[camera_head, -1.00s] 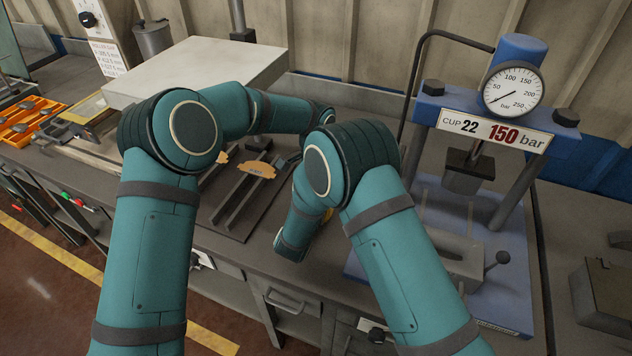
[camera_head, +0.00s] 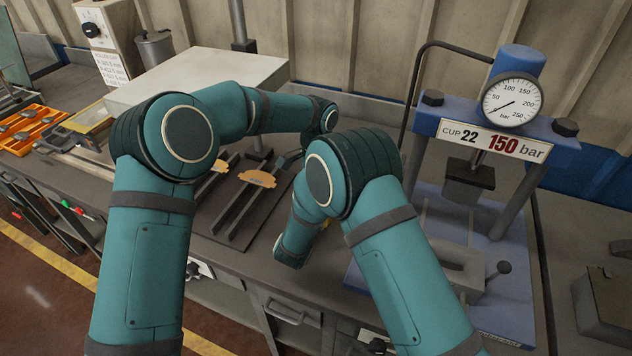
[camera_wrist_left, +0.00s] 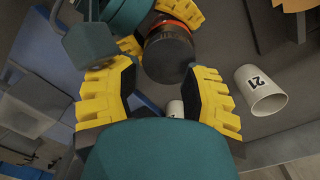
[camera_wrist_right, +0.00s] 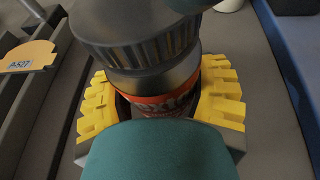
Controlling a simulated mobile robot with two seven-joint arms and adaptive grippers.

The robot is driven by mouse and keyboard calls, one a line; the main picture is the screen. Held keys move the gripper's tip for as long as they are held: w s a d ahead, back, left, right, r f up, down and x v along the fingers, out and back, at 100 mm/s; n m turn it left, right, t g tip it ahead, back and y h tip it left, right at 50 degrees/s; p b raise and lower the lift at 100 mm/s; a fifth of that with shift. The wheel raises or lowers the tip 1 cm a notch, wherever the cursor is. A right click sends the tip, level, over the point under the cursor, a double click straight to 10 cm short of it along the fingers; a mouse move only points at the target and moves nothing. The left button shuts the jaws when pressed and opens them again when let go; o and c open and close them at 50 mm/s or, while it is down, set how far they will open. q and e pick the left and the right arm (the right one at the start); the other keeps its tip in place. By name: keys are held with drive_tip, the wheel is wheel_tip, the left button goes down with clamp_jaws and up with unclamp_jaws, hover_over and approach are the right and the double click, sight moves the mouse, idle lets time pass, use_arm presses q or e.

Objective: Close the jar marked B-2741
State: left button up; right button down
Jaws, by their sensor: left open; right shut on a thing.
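A jar with an orange-red label (camera_wrist_right: 165,104) stands between the yellow fingers of my right gripper (camera_wrist_right: 160,84), which is shut on it. A dark ribbed lid (camera_wrist_right: 135,42) is over the jar's grey upper part; I cannot tell how tightly it sits. In the left wrist view the dark round lid top (camera_wrist_left: 168,56) shows, with an orange band behind it. My left gripper (camera_wrist_left: 163,76) is open, its fingers on either side of the lid, with no clear contact visible. The B-2741 mark is not readable.
A white cup marked 21 (camera_wrist_left: 262,90) is beside the jar, with another pale cup (camera_wrist_left: 175,108) partly hidden. A blue press (camera_head: 515,140) stands right. Metal rails with tan tagged pieces (camera_head: 257,178) lie left of my right arm. An orange tray (camera_head: 35,125) is far left.

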use_arm(q)
wheel_tip(320, 180, up, 2)
drive_tip(key=n, duration=0.2)
drive_tip(key=shift+w+d+n, duration=0.1)
drive_tip(key=shift+n, duration=0.2)
drive_tip(key=n, duration=0.6)
drive_tip(key=r+n, duration=0.1)
drive_tip(key=n, duration=0.2)
drive_tip(key=shift+n, duration=0.3)
drive_tip(key=n, duration=0.2)
drive_tip(key=r+n, duration=0.1)
drive_tip(key=n, duration=0.1)
drive_tip(key=shift+a+n, duration=0.2)
drive_tip(key=shift+n, duration=0.2)
drive_tip(key=n, duration=0.2)
drive_tip(key=r+n, duration=0.1)
drive_tip(key=n, duration=0.2)
drive_tip(key=shift+w+a+r+n+t, duration=0.15)
drive_tip(key=shift+a+r+n+t, duration=0.15)
drive_tip(key=shift+n, duration=0.1)
drive_tip(key=shift+f, duration=0.1)
drive_tip(key=shift+w+f, duration=0.1)
drive_tip(key=shift+f, duration=3.85)
